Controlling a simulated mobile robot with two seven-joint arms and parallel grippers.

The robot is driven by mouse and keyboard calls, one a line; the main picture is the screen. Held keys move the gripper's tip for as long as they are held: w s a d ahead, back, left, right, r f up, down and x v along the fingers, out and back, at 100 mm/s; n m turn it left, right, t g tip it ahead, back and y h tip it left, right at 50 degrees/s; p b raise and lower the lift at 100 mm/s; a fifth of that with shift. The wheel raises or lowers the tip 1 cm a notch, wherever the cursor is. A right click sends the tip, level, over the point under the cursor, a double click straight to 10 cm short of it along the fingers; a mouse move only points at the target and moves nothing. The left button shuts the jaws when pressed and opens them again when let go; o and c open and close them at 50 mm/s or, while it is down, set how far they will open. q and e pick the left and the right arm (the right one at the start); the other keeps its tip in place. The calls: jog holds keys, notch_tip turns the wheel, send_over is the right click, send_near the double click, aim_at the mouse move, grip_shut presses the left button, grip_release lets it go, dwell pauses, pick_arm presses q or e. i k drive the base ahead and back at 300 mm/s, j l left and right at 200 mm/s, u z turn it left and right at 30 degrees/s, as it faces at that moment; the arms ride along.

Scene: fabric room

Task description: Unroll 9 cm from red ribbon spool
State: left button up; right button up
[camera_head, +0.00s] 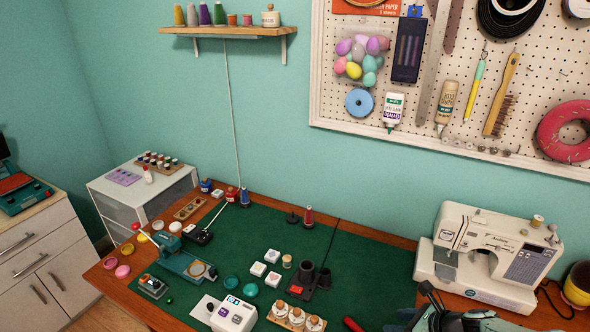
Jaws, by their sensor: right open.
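Which thing is the red ribbon spool is hard to tell at this size. A small red item (232,194) stands at the back edge of the green mat, beside a blue cone (245,197). A red cone (308,218) stands upright farther right on the mat. My right gripper (432,292) shows at the bottom right, in front of the sewing machine. Its dark fingers are open and apart from both red things. My left gripper is out of view. No unrolled red ribbon can be made out.
A green mat (262,228) covers much of the wooden table. It holds a teal device (186,262), white blocks (272,256), a dark holder (309,281) and a white button box (232,312). The sewing machine (487,252) stands right. The mat's back right is fairly clear.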

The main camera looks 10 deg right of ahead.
aim_at(280, 310)
jog(key=k, duration=1)
